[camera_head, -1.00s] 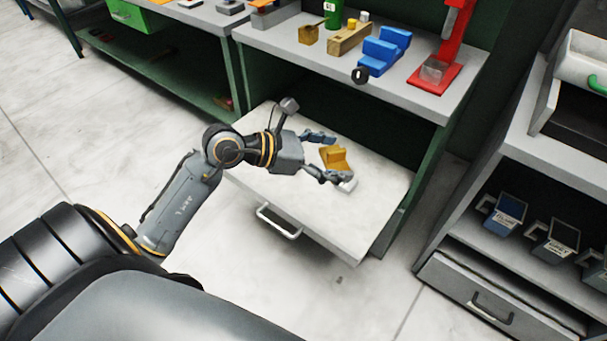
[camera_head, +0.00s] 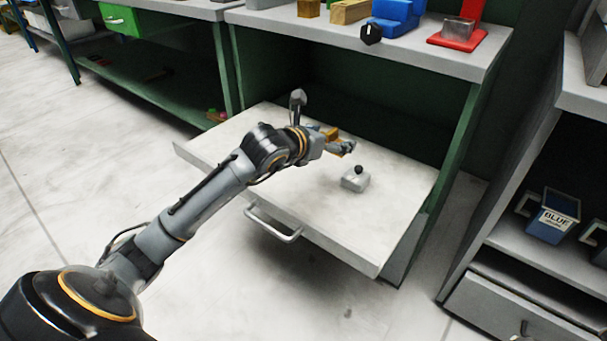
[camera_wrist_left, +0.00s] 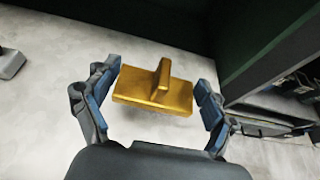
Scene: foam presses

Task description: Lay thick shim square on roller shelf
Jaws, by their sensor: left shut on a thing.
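A brass-coloured block with an upright ridge (camera_wrist_left: 135,84), perhaps the thick shim, is between the fingers of my left gripper (camera_head: 340,143). It also shows partly in the head view (camera_head: 329,133), where the gripper hides some of it. My left gripper is shut on it, one blue-padded finger at each end in the wrist view. It is above the back part of the pale pull-out shelf (camera_head: 300,205), likely the roller shelf. I cannot tell whether the block touches the shelf. My right gripper is not in view.
A small pale block with a black knob (camera_head: 354,182) sits on the shelf, right of my gripper. The shelf's handle (camera_head: 272,224) is at its front. A worktop (camera_head: 400,48) with blue and red fixtures overhangs behind. The shelf's front and right are mostly clear.

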